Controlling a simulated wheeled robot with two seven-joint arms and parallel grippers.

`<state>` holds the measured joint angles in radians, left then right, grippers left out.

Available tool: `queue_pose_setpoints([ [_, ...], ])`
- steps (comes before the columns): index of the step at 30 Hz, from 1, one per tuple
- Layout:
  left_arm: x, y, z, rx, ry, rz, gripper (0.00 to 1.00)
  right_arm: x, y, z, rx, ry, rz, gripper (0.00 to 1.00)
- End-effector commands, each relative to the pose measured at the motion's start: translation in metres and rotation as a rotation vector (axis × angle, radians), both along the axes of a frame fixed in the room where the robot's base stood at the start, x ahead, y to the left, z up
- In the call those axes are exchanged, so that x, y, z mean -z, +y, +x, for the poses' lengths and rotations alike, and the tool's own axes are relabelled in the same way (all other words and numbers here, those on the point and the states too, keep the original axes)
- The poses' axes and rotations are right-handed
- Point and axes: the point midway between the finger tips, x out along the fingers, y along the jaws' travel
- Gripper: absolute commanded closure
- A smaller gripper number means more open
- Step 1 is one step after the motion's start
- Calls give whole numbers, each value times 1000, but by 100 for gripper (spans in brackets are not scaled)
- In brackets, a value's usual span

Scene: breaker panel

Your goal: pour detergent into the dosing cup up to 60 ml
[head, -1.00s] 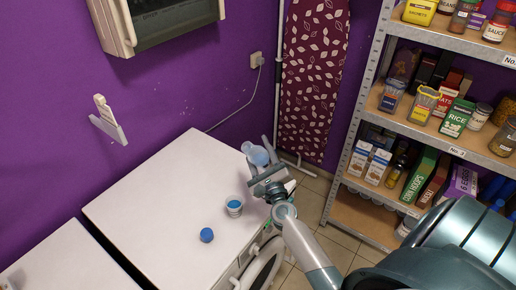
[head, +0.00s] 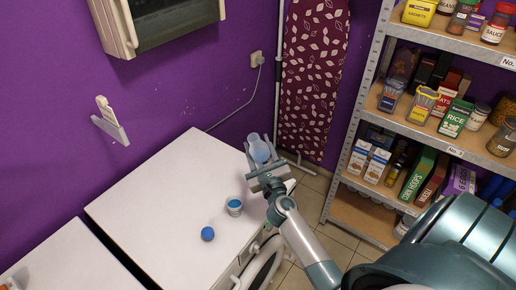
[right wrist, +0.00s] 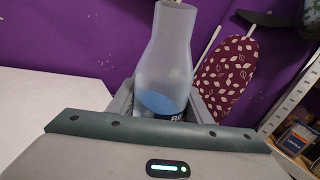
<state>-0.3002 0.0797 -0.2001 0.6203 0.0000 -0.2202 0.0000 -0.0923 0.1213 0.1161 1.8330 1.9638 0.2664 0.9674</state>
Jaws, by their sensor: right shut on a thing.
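The detergent bottle (head: 258,149) is translucent, with no cap on its mouth. My right gripper (head: 264,172) is shut on it at the right end of the white machine top. In the right wrist view the bottle (right wrist: 165,65) stands nearly upright between the fingers, with blue liquid low inside and part of a dark label showing. The dosing cup (head: 234,207) stands upright on the white top, in front and to the left of the bottle. Blue shows inside it, but its level cannot be read. My left gripper is not in view.
A round blue cap (head: 207,234) lies on the white top (head: 160,190) near the cup. The back left of that top is clear. A stocked shelf rack (head: 345,185) stands at the right, and an ironing board (head: 312,80) leans against the wall behind.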

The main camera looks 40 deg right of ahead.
Motion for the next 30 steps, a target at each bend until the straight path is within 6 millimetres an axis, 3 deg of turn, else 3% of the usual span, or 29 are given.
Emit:
queue_pose_setpoints([
  [2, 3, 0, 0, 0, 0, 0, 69, 1, 1, 0, -5, 5, 20, 88],
  [5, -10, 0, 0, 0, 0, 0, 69, -9, 1, 0, -5, 2, 119, 88],
  [11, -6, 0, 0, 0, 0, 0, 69, -8, 1, 0, -3, 0, 215, 88],
  [30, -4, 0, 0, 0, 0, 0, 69, -7, 2, -1, -5, 0, 221, 88],
])
